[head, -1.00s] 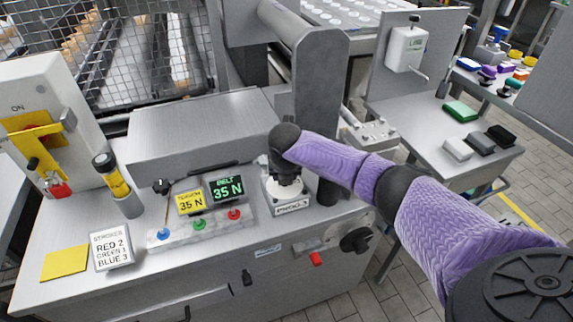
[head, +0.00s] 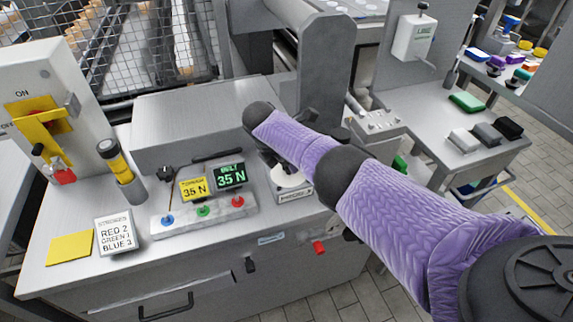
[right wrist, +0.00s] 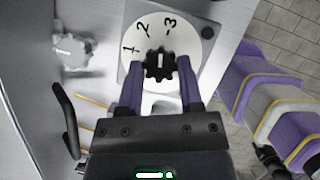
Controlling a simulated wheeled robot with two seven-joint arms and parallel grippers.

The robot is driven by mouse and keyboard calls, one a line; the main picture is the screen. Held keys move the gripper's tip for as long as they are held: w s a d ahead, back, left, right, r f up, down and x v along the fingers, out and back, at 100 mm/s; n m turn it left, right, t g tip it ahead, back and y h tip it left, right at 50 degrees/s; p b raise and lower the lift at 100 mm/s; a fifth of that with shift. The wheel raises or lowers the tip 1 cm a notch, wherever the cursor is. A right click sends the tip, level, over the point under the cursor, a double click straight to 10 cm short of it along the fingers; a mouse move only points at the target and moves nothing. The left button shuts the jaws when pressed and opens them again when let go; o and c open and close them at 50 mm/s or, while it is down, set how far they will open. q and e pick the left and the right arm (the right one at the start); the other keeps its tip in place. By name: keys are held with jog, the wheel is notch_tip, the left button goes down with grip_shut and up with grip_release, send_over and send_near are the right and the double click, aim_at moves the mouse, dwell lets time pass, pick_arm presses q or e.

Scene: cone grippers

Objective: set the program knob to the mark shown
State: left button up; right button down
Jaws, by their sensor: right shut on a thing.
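The program knob (right wrist: 159,67) is a black, lobed knob with a white pointer line, on a white round dial (right wrist: 186,42) marked 1, 2 and 3. The pointer stands roughly upright in the right wrist view, towards the space between 2 and 3. My right gripper (right wrist: 159,76) has its purple fingers on either side of the knob, shut on it. In the head view my purple right arm covers the knob and most of the dial. The label plate (head: 296,194) in front of the dial read PROG.3 in the earlier frame. My left gripper is not in view.
Left of the dial are yellow and green displays (head: 230,177), both reading 35 N, above a strip with blue, green and red buttons (head: 204,211). A strokes card (head: 115,232) and a yellow note (head: 70,248) lie farther left. A grey post (head: 325,75) stands behind.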

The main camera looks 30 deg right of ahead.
jog(key=shift+m+g+b, duration=0.3)
jog(key=shift+m+b, duration=0.3)
jog(key=shift+m, duration=0.3)
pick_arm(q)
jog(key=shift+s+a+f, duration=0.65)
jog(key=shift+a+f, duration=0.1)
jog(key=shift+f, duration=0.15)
